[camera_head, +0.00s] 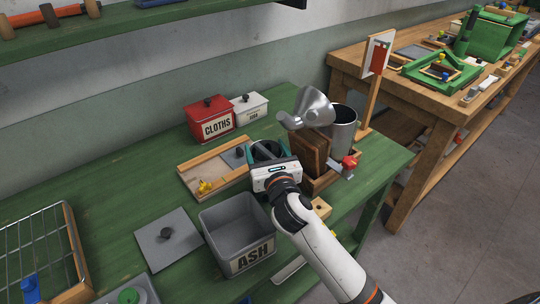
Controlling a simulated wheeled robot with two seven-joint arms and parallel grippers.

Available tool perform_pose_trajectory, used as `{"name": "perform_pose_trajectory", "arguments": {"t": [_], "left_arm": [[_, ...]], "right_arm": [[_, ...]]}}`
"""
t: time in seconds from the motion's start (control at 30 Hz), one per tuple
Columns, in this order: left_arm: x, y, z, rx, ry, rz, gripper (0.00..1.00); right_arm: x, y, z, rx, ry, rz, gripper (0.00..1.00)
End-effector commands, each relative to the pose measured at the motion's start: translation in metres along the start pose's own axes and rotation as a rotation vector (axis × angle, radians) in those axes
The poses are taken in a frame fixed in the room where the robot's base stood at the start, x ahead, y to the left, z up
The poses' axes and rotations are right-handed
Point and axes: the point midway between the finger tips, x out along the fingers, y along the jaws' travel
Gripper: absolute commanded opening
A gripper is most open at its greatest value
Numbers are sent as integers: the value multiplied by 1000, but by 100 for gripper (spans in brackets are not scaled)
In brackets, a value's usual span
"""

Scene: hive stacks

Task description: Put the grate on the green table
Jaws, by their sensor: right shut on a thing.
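My right gripper (267,154) has teal fingers and is over the green table (110,178), at the right end of a shallow wooden tray. It is shut on a small dark thing, mostly hidden by the fingers and hand; I cannot tell its shape, but it may be the grate. To the right stands a metal smoker can (343,132) with its spouted lid (309,108) tipped open and brown bellows (309,152) beside it. No loose grate shows clearly elsewhere. My left gripper is not in view.
The wooden tray (208,168) holds a yellow-knobbed piece. A grey ASH bin (237,228) stands in front, with its grey lid (168,238) to the left. A red CLOTHS box (209,119) and a white box (250,106) stand behind. Green tabletop is bare at left.

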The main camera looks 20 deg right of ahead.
Motion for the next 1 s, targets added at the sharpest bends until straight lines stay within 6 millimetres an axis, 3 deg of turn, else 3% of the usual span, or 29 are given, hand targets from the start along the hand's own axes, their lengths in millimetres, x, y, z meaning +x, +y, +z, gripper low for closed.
{"name": "perform_pose_trajectory", "arguments": {"t": [0.17, 0.37, 0.4, 0.5, 0.83, 1.0], "left_arm": [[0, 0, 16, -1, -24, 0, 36], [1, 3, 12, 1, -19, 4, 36], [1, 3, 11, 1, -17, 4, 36], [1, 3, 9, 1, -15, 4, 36], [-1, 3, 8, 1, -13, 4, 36], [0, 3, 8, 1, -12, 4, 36]], "right_arm": [[-1, -1, 1, 1, -3, 0, 23], [-1, 0, 4, 0, -3, 1, 23], [-1, 0, 4, 0, -4, 1, 77], [-1, 0, 3, 0, -4, 1, 93], [0, 0, -1, 2, -2, 1, 93], [-24, -1, 2, 1, -5, -1, 93]]}}
